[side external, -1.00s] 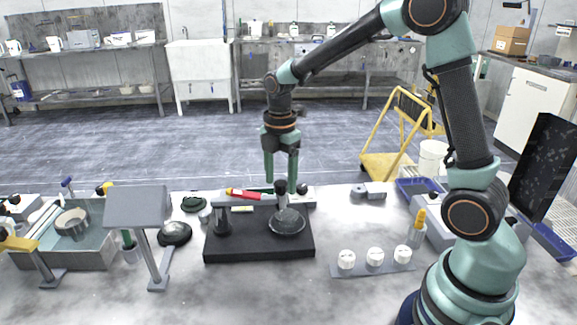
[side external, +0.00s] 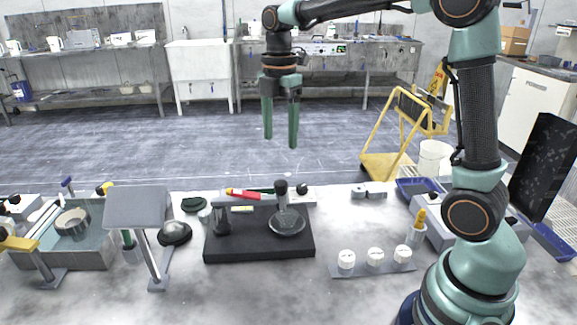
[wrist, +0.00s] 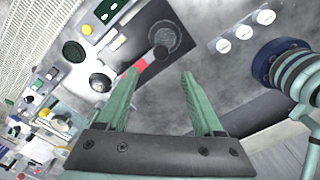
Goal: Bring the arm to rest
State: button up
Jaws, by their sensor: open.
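My gripper (side external: 281,142) is open and empty, pointing down, high above the bench in the side external view. Its two green fingers also show in the wrist view (wrist: 162,75), spread apart with nothing between their tips. Below it on the bench stands the black polishing base (side external: 258,246), with a round platen (side external: 287,224) and a dark upright knob on it. The base also shows beyond the fingers in the wrist view (wrist: 152,28). A red tool (side external: 243,194) lies at the back edge of the base. The gripper touches none of these.
A strip with three white round pieces (side external: 375,256) lies right of the base. A grey panel on a stand (side external: 137,207) and a basin (side external: 88,252) stand at the left. A blue tray (side external: 418,188) is at the right. The air around the gripper is clear.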

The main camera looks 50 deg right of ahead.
jog(key=shift+r, duration=0.3)
jog(key=s+a+f+m+t, duration=0.1)
jog(key=s+m+t, duration=0.4)
jog(key=s+m, duration=0.8)
jog(key=a+m, duration=0.1)
jog(key=m, duration=0.4)
jog(key=shift+a+f+t, duration=0.25)
jog(key=shift+a+t, duration=0.05)
jog(key=shift+a, duration=0.1)
